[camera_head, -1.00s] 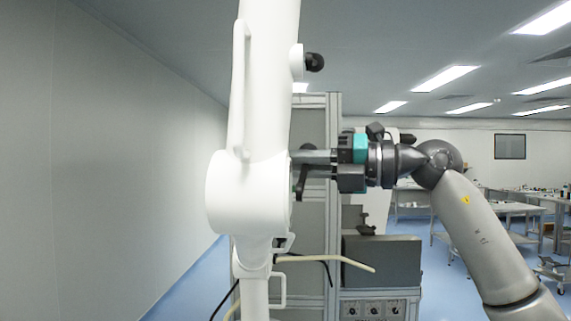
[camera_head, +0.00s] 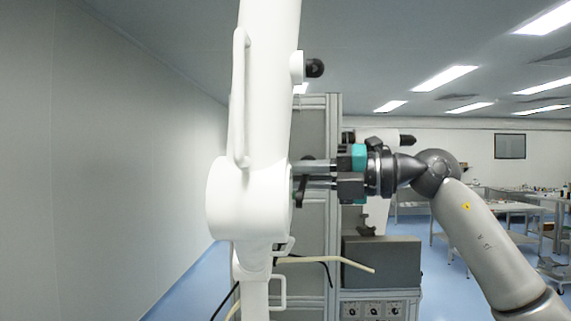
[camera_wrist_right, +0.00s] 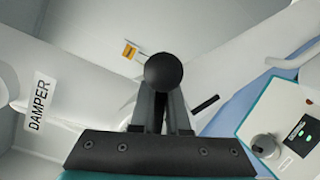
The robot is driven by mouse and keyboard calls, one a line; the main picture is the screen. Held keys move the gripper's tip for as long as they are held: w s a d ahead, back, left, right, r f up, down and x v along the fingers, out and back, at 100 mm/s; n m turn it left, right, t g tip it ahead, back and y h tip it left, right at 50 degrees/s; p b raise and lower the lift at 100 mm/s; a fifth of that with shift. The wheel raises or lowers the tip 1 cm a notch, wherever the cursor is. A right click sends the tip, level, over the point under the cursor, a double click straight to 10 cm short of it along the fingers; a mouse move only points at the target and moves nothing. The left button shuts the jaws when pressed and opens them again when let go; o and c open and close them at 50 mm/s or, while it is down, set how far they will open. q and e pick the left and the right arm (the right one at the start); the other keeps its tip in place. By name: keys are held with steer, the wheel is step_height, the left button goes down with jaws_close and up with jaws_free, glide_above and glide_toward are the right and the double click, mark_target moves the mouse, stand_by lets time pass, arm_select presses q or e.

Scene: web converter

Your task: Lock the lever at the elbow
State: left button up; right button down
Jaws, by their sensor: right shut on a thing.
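The white arm's elbow (camera_head: 245,198) fills the middle of the head view. The dark elbow lever (camera_head: 299,191) is on its right side, partly hidden by my gripper's fingers. In the right wrist view the lever's black ball knob (camera_wrist_right: 163,72) sits at the fingertips. My right gripper (camera_head: 299,172) reaches in from the right, level with the elbow. Its fingers (camera_wrist_right: 164,100) are closed around the lever near the knob in the right wrist view. The exact contact is partly hidden by the knob. My left gripper is in neither view.
A white handle (camera_head: 238,100) runs along the upper arm, and a black knob (camera_head: 314,68) sticks out above the elbow. Cables (camera_head: 335,262) hang below. A grey cabinet (camera_head: 381,262) stands behind. In the right wrist view a "DAMPER" label (camera_wrist_right: 39,103) is at left and a panel (camera_wrist_right: 285,130) at right.

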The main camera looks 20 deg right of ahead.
steer(key=shift+w+f+m, duration=0.1)
steer(key=shift+f+m, duration=0.25)
steer(key=shift+m, duration=0.25)
steer(key=c, duration=0.9)
jaws_free()
steer(key=shift+d, duration=0.1)
steer(key=b+v, duration=0.5)
steer(key=v, duration=1)
steer(key=shift+r, duration=0.2)
steer(key=shift+d, duration=0.1)
